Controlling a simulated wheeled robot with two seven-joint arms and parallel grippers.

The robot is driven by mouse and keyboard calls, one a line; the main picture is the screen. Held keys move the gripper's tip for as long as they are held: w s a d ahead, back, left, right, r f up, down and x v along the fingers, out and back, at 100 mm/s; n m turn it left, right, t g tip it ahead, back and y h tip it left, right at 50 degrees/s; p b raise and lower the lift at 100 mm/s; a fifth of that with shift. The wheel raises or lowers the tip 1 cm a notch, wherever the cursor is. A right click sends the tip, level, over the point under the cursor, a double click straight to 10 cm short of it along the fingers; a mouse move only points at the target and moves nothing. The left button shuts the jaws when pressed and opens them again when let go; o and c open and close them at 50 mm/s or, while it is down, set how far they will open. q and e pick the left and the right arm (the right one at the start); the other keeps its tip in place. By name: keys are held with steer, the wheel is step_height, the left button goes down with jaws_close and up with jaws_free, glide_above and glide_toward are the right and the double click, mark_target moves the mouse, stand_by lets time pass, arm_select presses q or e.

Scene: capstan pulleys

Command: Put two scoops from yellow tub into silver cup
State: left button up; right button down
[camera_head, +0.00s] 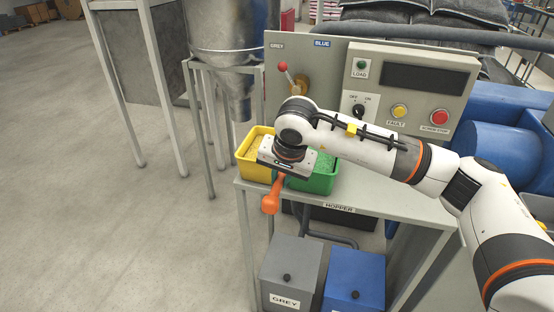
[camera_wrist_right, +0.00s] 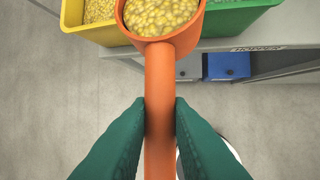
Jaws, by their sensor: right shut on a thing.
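The yellow tub (camera_head: 250,170) stands at the left end of the hopper table, and its corner also shows in the right wrist view (camera_wrist_right: 72,15) with yellow pellets inside. My right gripper (camera_wrist_right: 160,108) is shut on the handle of an orange scoop (camera_wrist_right: 159,85). The scoop's bowl is full of yellow pellets (camera_wrist_right: 160,14) and overlaps the tub's near edge in the wrist view. In the head view the scoop (camera_head: 271,198) hangs below my right wrist, in front of the tubs. I cannot make out a silver cup. My left gripper is out of view.
A green tub (camera_head: 321,178) stands right of the yellow one. A control panel (camera_head: 330,62) with a red-knobbed lever rises behind. A metal hopper (camera_head: 228,35) hangs at the back left. A grey bin (camera_head: 290,270) and a blue bin (camera_head: 355,280) sit below the table (camera_head: 400,207).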

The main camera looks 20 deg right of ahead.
steer(key=s+f+n+g+y, duration=0.1)
steer(key=s+f+n, duration=0.6)
steer(key=s+f, duration=0.7)
steer(key=shift+d+f+n+y, duration=0.35)
steer(key=shift+f+y, duration=0.45)
steer(key=shift+f, duration=1.05)
